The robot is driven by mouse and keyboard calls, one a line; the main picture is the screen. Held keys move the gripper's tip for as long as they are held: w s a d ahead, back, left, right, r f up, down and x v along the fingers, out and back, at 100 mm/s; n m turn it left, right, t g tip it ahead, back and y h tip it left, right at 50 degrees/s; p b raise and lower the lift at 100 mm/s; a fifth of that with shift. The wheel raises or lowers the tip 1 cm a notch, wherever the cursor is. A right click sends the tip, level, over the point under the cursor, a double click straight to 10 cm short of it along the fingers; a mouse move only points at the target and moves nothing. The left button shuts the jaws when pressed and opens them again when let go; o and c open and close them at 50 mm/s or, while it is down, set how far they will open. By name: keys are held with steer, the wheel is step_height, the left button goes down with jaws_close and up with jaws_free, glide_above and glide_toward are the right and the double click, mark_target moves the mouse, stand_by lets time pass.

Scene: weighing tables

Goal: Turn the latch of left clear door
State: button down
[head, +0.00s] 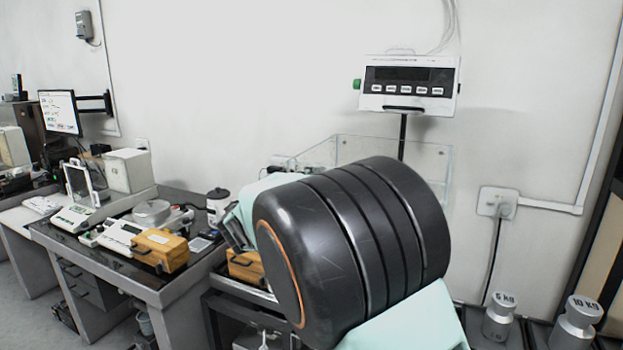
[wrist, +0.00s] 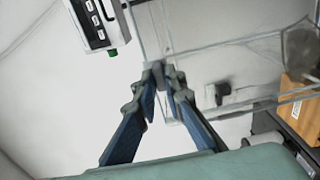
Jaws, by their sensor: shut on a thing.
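The clear enclosure (head: 437,168) stands behind my arm in the head view; the arm hides most of it. In the wrist view its clear panels (wrist: 150,32) and thin edges run behind and to the right of my fingers. My gripper (wrist: 163,76) has its two dark blue fingers converging at the tips on a small grey piece at the clear panel's edge, apparently the latch. The fingertips cover most of this piece, so its angle cannot be told. My gripper is hidden behind my arm in the head view.
A weighing display (head: 408,84) stands on a post above the enclosure. It is close to my fingers in the wrist view (wrist: 97,22). An orange case (wrist: 301,108) is at the right there. Metal weights (head: 575,322) stand at lower right; a bench with instruments (head: 172,292) is at left.

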steer(key=shift+n, duration=0.3)
steer(key=shift+n+p, duration=1.95)
steer(key=shift+n, duration=6.65)
steer(key=c, duration=2)
jaws_free()
